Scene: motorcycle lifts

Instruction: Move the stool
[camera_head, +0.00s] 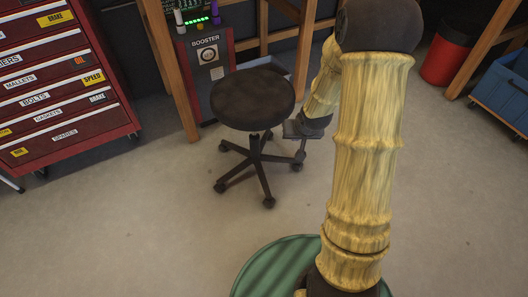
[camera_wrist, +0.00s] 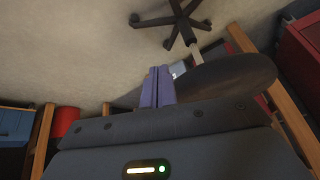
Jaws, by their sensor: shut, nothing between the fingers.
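The stool (camera_head: 252,97) stands upright on the floor in the head view. It has a round dark seat, a central post and a black base with several legs on casters. In the wrist view the stool (camera_wrist: 225,76) appears upside down, with its seat edge close beside my fingers and its legs at the top. My gripper (camera_head: 292,129) is at the stool's right side, below seat height. In the wrist view the two purple fingers of my gripper (camera_wrist: 157,87) are together and empty. I cannot tell whether they touch the stool.
A red tool cabinet (camera_head: 62,85) stands at the left. A wooden bench frame (camera_head: 181,88) with a red booster unit (camera_head: 209,62) is behind the stool. A red bin (camera_head: 449,58) and blue crate (camera_head: 503,92) are at the right. Floor in front of the stool is clear.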

